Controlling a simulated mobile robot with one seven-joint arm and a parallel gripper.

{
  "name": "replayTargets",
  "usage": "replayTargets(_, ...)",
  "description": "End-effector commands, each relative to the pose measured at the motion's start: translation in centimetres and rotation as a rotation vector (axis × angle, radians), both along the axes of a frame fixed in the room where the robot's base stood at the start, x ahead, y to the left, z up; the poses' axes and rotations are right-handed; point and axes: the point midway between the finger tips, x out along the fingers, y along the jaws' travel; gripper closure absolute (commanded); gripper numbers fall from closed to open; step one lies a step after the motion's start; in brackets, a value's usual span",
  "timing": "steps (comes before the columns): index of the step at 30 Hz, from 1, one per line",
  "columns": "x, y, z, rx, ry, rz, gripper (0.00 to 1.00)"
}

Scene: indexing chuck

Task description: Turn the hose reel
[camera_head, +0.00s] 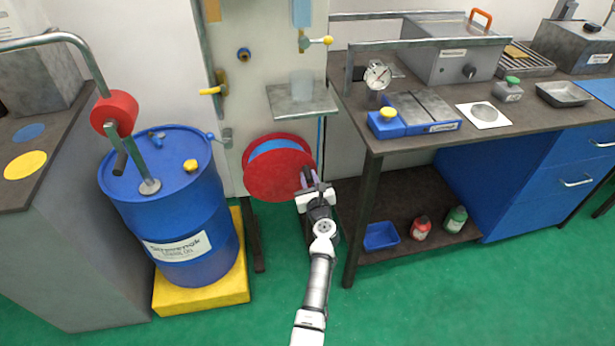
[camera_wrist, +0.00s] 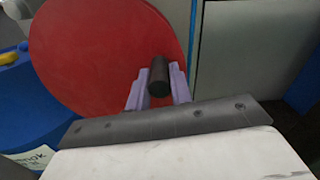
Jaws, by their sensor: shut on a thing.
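The hose reel (camera_head: 262,178) is a red disc with a blue band of hose, mounted low on the pale panel in the head view. Its red face fills the upper left of the wrist view (camera_wrist: 95,50). A dark cylindrical handle (camera_wrist: 159,76) stands out from the reel's face near its right edge. My gripper (camera_head: 308,180) is at the reel's right side. In the wrist view its pale purple fingers (camera_wrist: 158,88) are on both sides of the handle, shut on it. The handle's base is partly hidden by the fingers.
A small shelf (camera_head: 302,103) sits above the reel. Green floor is clear in front.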

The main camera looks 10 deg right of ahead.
Motion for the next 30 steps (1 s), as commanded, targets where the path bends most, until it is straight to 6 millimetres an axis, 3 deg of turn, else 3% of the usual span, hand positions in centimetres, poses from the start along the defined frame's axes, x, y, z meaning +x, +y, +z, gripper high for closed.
replayTargets(17,0.13,-0.15,-0.01,0.035,-0.004,-0.002,1.00)
replayTargets(18,0.13,-0.15,-0.01,0.035,-0.004,-0.002,0.77)
replayTargets(23,0.08,-0.13,-0.11,0.035,-0.003,-0.002,0.57)
replayTargets(30,0.03,-0.09,-0.22,0.034,-0.001,-0.001,0.57)
